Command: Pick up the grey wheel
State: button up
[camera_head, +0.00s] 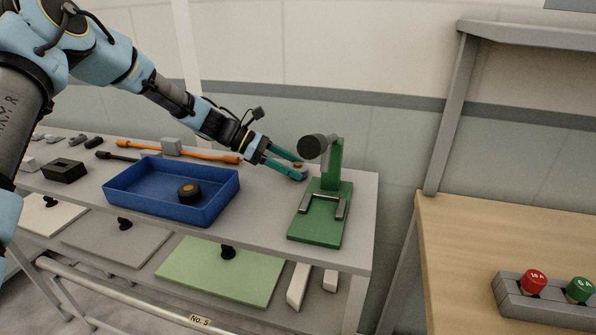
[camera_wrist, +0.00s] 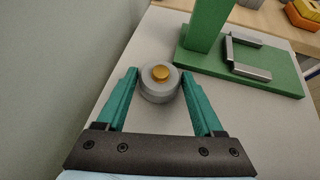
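The grey wheel (camera_wrist: 152,91) is a short round disc with a gold hub, lying on the pale bench top in the wrist view. My gripper (camera_wrist: 160,76) has teal fingers, spread apart, one on each side of the wheel. The fingertips are very close to its rim; I see no clear grip. In the head view my gripper (camera_head: 302,170) reaches in from the left, low over the bench.
A green stand (camera_head: 333,185) with a dark cylinder and grey handle is just right of my gripper. A blue tray (camera_head: 213,208) holding a dark wheel stands left. An orange bar (camera_head: 205,155) lies behind the tray. A wall rises behind the bench.

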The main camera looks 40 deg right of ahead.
jog(key=c, duration=1)
